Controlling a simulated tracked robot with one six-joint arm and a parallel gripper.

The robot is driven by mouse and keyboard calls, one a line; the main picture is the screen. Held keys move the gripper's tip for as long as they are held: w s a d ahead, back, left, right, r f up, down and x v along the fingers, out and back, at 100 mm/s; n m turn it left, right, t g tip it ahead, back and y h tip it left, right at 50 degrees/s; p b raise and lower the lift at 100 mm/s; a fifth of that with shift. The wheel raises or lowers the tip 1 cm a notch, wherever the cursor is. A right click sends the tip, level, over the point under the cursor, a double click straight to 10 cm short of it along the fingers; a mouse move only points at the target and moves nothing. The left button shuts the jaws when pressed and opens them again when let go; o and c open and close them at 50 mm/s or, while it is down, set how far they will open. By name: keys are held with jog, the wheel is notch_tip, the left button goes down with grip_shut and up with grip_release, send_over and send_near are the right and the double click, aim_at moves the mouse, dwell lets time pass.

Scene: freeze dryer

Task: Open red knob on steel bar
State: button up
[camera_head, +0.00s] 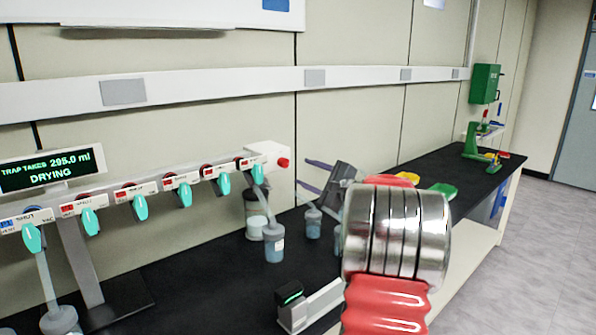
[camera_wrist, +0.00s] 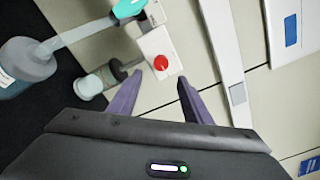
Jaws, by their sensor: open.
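The red knob (camera_head: 283,162) sits on the white end block (camera_head: 262,152) at the right end of the steel bar (camera_head: 150,180). In the wrist view the red knob (camera_wrist: 161,63) faces me on the white block, just beyond my fingertips and roughly centred between them. My gripper (camera_head: 302,172) is open, its two purple fingers pointing left at the knob, a short gap away and not touching. The open fingers also show in the wrist view (camera_wrist: 160,78). My arm hides part of the gripper body in the head view.
Teal-handled valves (camera_head: 140,207) line the bar, with flasks such as the one with blue liquid (camera_head: 274,243) hanging below. A display (camera_head: 52,170) reads "DRYING". A small dark device (camera_head: 290,292) stands on the black bench. A green stand (camera_head: 472,140) is far right.

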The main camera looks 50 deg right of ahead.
jog(key=s, duration=0.4)
jog(key=shift+s+a, duration=0.15)
jog(key=shift+a, duration=0.05)
jog(key=shift+a, duration=0.1)
jog(key=w+a+f+n+g+y, duration=0.15)
jog(key=a+n+g+y, duration=0.35)
jog(key=a, duration=1.3)
jog(key=w+a+f+n+g+y, duration=0.1)
jog(key=a+f+n+g+y, duration=0.35)
jog(key=a, duration=1.25)
jog(key=s+a+f+n+g+h, duration=0.1)
jog(key=s+a+f+n+h, duration=0.15)
jog(key=s+a+n, duration=0.45)
jog(key=s+a+f+n+g+h, duration=0.25)
jog(key=s+a+n, duration=0.25)
jog(key=s+a, duration=0.45)
jog(key=s+f+n+h, duration=0.2)
jog(key=s+n, duration=0.2)
jog(key=s, duration=0.2)
jog(key=shift+a+f+n+t+h, duration=0.25)
jog(key=shift+f+n+t+h, duration=0.05)
jog(key=shift+f+n+h, duration=0.1)
